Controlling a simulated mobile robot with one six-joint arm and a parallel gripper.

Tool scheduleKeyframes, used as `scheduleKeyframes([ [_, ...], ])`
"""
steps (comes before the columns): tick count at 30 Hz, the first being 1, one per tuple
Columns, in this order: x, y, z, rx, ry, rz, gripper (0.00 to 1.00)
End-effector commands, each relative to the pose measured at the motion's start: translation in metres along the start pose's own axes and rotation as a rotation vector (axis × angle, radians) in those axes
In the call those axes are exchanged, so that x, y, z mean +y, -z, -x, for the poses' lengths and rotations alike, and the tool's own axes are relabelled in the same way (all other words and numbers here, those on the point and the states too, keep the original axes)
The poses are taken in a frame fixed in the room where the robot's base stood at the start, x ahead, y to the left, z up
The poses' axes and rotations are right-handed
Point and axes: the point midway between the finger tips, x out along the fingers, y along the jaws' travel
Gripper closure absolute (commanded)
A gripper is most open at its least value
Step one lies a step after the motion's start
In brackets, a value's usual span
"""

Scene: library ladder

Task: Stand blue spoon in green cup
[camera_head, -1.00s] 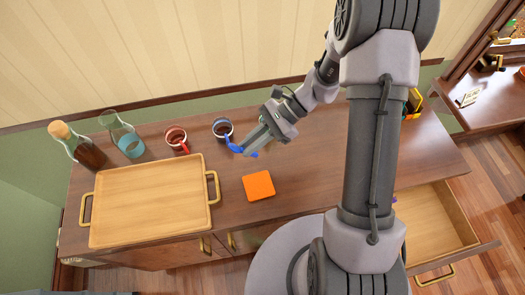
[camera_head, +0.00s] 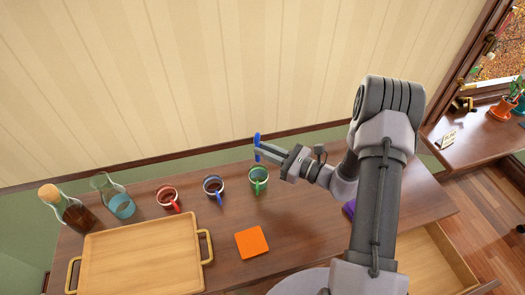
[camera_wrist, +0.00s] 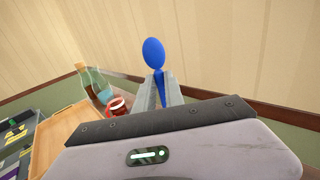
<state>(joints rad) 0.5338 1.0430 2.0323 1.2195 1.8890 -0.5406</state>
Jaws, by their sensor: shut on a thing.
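My gripper (camera_head: 262,149) is shut on the blue spoon (camera_head: 257,138), which it holds roughly upright; the spoon also shows between the fingers in the wrist view (camera_wrist: 154,53). The green cup (camera_head: 259,176) stands on the wooden counter just below the gripper in the head view. The spoon's lower end is hard to make out against the fingers, and I cannot tell its height above the cup. The green cup is hidden in the wrist view.
A blue cup (camera_head: 214,187) and a red cup (camera_head: 168,198) stand left of the green one. Further left are a glass carafe (camera_head: 121,205) and a corked bottle (camera_head: 72,214). A wooden tray (camera_head: 140,228) and an orange coaster (camera_head: 252,242) lie in front. The wall is close behind.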

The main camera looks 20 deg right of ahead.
Motion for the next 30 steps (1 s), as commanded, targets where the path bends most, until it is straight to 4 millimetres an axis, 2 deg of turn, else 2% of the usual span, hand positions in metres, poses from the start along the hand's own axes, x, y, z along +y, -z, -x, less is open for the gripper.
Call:
scheduleKeyframes([
  [1, 0.0, 0.008, 0.0, 0.0, -0.001, 0.0, 1.0],
  [24, 0.001, 0.096, 0.0, 0.001, -0.003, 0.0, 1.0],
  [30, 0.0, 0.108, 0.0, 0.001, -0.003, 0.001, 1.0],
])
